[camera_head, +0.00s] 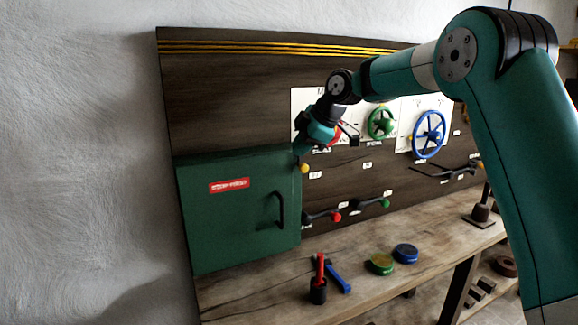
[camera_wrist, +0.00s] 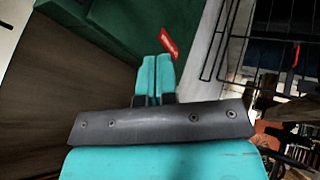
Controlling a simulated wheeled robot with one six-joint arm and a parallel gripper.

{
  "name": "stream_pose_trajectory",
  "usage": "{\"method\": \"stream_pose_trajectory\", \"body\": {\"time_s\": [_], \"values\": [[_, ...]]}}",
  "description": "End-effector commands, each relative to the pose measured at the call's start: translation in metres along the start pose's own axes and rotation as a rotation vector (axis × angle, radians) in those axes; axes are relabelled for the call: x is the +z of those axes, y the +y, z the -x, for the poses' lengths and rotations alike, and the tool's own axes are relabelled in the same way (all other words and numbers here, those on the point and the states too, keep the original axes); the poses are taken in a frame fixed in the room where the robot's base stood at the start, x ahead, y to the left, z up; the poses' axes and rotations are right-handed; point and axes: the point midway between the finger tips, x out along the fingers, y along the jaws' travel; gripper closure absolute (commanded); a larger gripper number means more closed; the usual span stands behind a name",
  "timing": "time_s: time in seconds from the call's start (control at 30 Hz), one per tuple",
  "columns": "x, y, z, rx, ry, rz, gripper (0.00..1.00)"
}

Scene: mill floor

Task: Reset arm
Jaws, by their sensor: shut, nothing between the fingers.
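My arm reaches in from the right in the head view and bends down at the wrist. My gripper (camera_head: 302,147) hangs in front of the dark panel, just above the right top corner of the green cabinet (camera_head: 200,222). In the wrist view the two teal fingers of my gripper (camera_wrist: 156,62) are pressed together with nothing between them. Beyond the fingertips are the green cabinet (camera_wrist: 110,25) and its red label (camera_wrist: 169,43). The cabinet door, with a dark handle (camera_head: 280,210), looks closed.
The panel (camera_head: 230,100) carries a green wheel (camera_head: 381,123), a blue wheel (camera_head: 429,134), and levers with red (camera_head: 337,217) and green (camera_head: 385,203) knobs. The bench (camera_head: 260,285) holds a dark cup (camera_head: 318,291) with a red-handled item, a blue tool (camera_head: 339,277), and green (camera_head: 381,264) and blue (camera_head: 406,253) round pieces.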

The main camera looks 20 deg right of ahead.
Motion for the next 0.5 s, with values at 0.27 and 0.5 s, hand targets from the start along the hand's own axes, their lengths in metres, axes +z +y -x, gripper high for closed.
{"method": "stream_pose_trajectory", "body": {"time_s": [0.27, 0.5], "values": [[-0.005, -0.006, 0.011, -0.010, 0.001, -0.014, 1.00], [-0.065, -0.110, 0.033, -0.146, -0.011, -0.271, 1.00]]}}
